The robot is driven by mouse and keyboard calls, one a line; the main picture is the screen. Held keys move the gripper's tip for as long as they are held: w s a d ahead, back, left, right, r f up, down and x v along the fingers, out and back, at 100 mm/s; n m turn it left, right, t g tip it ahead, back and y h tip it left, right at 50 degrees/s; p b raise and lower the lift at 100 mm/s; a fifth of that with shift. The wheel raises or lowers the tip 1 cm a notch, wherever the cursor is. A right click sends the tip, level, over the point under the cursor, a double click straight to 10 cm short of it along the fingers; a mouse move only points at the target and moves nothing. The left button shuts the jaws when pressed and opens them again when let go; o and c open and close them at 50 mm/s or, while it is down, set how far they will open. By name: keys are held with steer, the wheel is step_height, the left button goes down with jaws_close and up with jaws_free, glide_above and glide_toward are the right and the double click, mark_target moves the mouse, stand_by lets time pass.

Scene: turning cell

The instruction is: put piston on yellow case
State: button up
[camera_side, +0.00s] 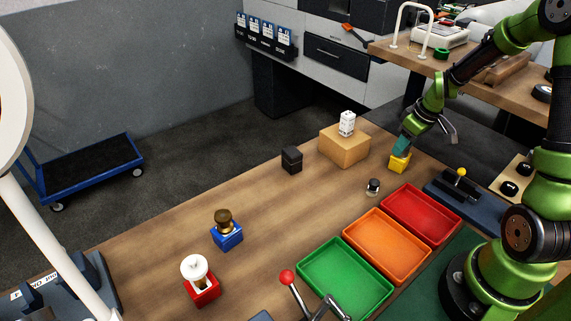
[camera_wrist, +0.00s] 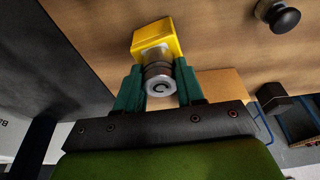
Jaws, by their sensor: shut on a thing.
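The yellow case (camera_side: 399,163) stands on the wooden table near its far right edge; it also shows in the wrist view (camera_wrist: 155,35). My gripper (camera_side: 402,147) is directly over it, pointing down. In the wrist view my gripper's teal fingers (camera_wrist: 159,88) are shut on the piston (camera_wrist: 159,84), a grey metal cylinder with a round end facing the camera. The piston's far end meets the yellow case in that view; I cannot tell whether it touches or is seated. In the side view the fingers hide the piston.
A cardboard-coloured box (camera_side: 344,147) with a white part on top stands left of the case, beside a black block (camera_side: 291,160). A small dark knob-like part (camera_side: 373,187) stands in front. Red (camera_side: 420,214), orange (camera_side: 387,246) and green (camera_side: 346,278) trays lie nearer.

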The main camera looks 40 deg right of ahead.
steer(key=o, duration=1.1)
steer(key=shift+f, duration=0.15)
steer(key=v, duration=1.2)
steer(key=s+a+r+m+t, duration=0.1)
steer(key=s+a+r, duration=0.1)
steer(key=a, duration=0.5)
steer(key=s+a+r+m+t+y, duration=0.1)
steer(key=s+a+r, duration=0.2)
steer(key=a, duration=0.5)
steer(key=s+a+r+m+t+y, duration=0.1)
steer(key=s+a+r+m+t, duration=0.1)
steer(key=a, duration=0.5)
steer(key=shift+s+a+r, duration=0.4)
steer(key=shift+s+r, duration=0.2)
